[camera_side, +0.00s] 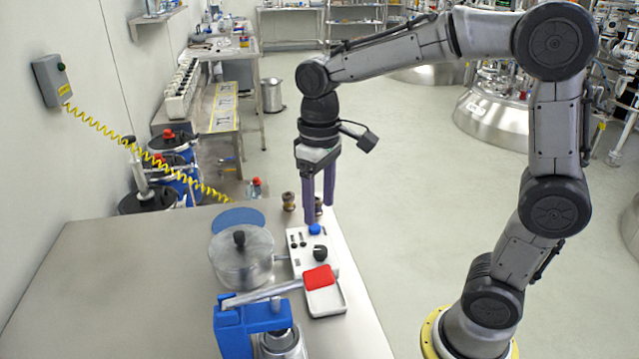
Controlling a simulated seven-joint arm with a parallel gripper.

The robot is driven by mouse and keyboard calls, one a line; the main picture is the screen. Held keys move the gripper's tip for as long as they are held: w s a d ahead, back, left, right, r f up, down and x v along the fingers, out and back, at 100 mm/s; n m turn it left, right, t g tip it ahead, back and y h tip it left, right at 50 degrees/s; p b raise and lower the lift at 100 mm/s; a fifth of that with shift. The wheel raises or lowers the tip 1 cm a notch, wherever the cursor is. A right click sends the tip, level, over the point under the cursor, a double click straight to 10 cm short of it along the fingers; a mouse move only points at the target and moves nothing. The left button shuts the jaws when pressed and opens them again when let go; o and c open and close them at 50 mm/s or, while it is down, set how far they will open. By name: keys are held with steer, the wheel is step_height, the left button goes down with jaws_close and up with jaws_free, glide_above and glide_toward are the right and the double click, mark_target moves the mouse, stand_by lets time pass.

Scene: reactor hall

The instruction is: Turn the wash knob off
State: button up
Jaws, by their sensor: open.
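A white control box (297,263) sits on the steel table near its right edge. It carries a blue knob (315,229) at its far end, a larger black knob (320,253) nearer the camera, and small dark controls along its left side. I cannot read any label, so I cannot tell which knob is the wash knob or how it is set. My gripper (319,202) points down with its purple fingers open and empty. Its fingertips are just above and beyond the blue knob in the picture; contact cannot be made out.
A blue clamp device (235,325) and a white tray with a red pad (319,278) are nearer. Small brass-coloured pieces (289,201) stand behind. The table's left is clear.

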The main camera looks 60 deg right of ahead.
steer(key=shift+r, duration=1.95)
steer(key=s+r+t, duration=0.3)
steer(key=s, duration=0.6)
steer(key=s+d+f+t, duration=0.1)
steer(key=s+f+t, duration=0.1)
steer(key=s+f, duration=0.3)
steer(key=shift+s+f+t, duration=0.3)
steer(key=shift+s+f, duration=0.1)
steer(key=shift+s, duration=0.15)
